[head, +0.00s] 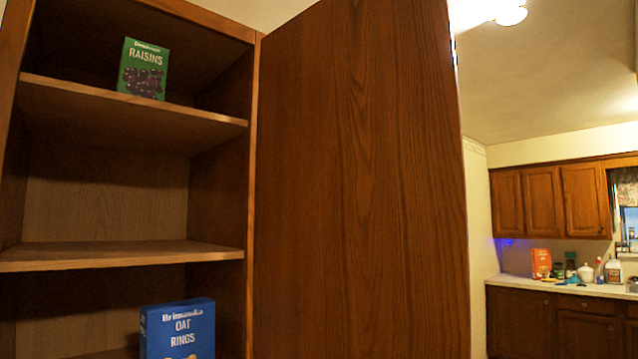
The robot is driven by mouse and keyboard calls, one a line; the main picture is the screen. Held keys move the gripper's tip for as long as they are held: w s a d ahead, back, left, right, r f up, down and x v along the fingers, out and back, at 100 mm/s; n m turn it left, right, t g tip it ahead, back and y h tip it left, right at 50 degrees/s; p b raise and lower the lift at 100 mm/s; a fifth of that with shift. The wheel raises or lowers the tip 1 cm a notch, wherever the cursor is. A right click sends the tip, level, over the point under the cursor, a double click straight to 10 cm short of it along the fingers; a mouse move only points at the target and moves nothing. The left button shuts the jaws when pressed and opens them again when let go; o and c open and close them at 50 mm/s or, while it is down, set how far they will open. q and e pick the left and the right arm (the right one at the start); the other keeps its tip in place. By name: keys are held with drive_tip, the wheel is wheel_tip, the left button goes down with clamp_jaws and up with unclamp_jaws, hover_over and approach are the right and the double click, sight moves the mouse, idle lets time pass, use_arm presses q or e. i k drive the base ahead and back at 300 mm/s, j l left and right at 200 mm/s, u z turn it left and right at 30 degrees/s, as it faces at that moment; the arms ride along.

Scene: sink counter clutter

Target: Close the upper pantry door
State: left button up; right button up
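The upper pantry door (355,190) is a tall brown wooden panel. It stands wide open, hinged along the right edge of the pantry cabinet (254,200), with its inner face toward me. Its lower end runs out of the bottom of the head view and its top runs out of the upper edge. The cabinet's shelves are exposed at the left. A green raisins box (143,69) stands on the top shelf, and a blue oat rings box (178,329) stands lower down. Neither of my grippers shows in the head view.
The middle shelf (120,256) is bare. Beyond the door at the right is a counter (565,288) with an orange box (541,262), bottles and jars. Wall cabinets (550,202) hang above it. A light (510,15) is on the ceiling.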

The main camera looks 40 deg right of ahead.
sight(361, 239)
drive_tip(key=l+u, duration=0.2)
drive_tip(key=l, duration=0.35)
drive_tip(key=k+l+u, duration=0.15)
drive_tip(key=l, duration=0.8)
drive_tip(key=k+l, duration=0.15)
drive_tip(key=l, duration=0.8)
drive_tip(key=k+l+u, duration=0.1)
drive_tip(key=l, duration=0.4)
